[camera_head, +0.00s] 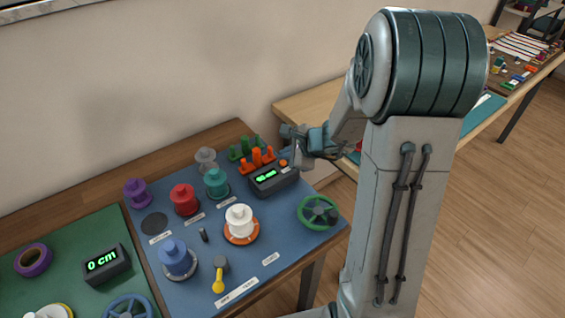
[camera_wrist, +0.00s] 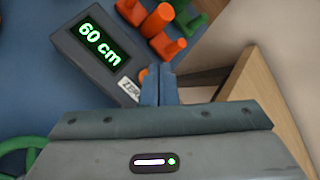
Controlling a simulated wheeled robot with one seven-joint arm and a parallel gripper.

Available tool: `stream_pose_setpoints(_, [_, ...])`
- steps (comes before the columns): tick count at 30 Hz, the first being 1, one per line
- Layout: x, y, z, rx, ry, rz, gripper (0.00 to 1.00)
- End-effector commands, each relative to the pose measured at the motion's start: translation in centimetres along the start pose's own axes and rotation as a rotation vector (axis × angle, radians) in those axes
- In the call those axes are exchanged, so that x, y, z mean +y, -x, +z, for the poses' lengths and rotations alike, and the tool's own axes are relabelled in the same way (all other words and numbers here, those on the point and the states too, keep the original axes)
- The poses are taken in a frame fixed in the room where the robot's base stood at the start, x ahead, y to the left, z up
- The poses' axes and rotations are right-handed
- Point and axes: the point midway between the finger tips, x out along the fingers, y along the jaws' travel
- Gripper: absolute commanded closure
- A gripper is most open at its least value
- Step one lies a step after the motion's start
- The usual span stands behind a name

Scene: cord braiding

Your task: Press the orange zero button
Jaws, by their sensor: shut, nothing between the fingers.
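The orange zero button (camera_head: 283,162) sits at the end of a dark display box (camera_head: 270,181) on the blue mat. In the wrist view the button (camera_wrist: 143,75) peeks out just left of my fingertips, partly hidden by them. The box (camera_wrist: 72,45) reads "60 cm" there, and a label beginning "ZER" (camera_wrist: 129,89) lies beside the button. My gripper (camera_head: 297,166) is shut and empty, its fingers pointing down right beside the button. Its fingertips also show in the wrist view (camera_wrist: 158,70). I cannot tell whether they touch the button.
Orange pegs (camera_head: 257,160) and green pegs (camera_head: 246,146) stand just behind the box. A green handwheel (camera_head: 318,212) and a white spool (camera_head: 239,222) are in front of it. Several other spools stand to the left. A second display (camera_head: 104,263) reads "0 cm".

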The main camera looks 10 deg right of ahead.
Motion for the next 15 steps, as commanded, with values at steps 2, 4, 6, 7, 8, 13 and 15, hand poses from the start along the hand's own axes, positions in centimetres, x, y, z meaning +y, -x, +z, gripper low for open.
stream_pose_setpoints(2, [0.22,-0.33,-0.22,0.0,0.001,0.0,1.0])
stream_pose_setpoints(4, [0.32,-0.5,-0.33,0.0,0.001,0.0,1.0])
stream_pose_setpoints(6, [0.37,-0.59,-0.39,0.0,0.001,0.0,1.0])
stream_pose_setpoints(7, [0.37,-0.59,-0.39,0.0,0.001,0.0,1.0])
stream_pose_setpoints(8, [0.36,-0.57,-0.38,0.0,0.0,0.0,1.0])
stream_pose_setpoints(13, [0.3,-0.5,-0.33,0.0,0.0,0.0,1.0])
stream_pose_setpoints(15, [0.3,-0.5,-0.33,0.0,0.0,0.0,1.0])
